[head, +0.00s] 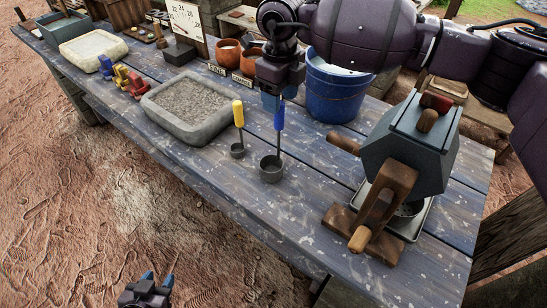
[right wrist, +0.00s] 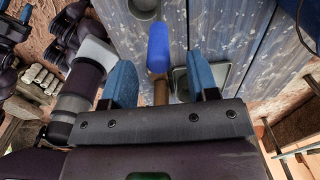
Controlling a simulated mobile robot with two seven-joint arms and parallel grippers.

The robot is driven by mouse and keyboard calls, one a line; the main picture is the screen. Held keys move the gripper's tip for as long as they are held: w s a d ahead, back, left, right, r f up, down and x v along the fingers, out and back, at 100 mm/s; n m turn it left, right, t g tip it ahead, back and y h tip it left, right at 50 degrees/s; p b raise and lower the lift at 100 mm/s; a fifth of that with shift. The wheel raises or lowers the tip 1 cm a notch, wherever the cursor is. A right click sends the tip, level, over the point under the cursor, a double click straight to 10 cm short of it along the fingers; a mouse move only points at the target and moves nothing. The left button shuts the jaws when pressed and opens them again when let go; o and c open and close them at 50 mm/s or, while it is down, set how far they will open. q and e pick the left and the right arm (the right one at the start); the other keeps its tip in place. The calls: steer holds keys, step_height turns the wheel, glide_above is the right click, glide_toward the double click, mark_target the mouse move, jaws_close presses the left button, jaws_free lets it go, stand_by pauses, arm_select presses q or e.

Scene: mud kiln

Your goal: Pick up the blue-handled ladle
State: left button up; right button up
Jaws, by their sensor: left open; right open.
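The blue-handled ladle stands upright on the table, its blue handle (head: 279,117) up and its dark grey cup (head: 271,170) on the planks. In the right wrist view the blue handle (right wrist: 158,45) shows between the two blue fingers. My right gripper (head: 272,100) is open, at the top of this handle; it also shows open in its wrist view (right wrist: 162,78). I cannot tell whether the fingers touch the handle. My left gripper (head: 157,276) is open and empty at the bottom edge, off the table's front side.
A yellow-handled ladle (head: 238,116) stands just left. A wooden-handled grinder (head: 408,150) stands close on the right. A blue bucket (head: 333,90) and terracotta pots (head: 229,52) are behind. A stone tray (head: 188,106) lies left. The table front is clear.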

step_height(320, 180, down, 5)
steer(key=shift+r, duration=0.1)
jaws_close()
stand_by(0.4)
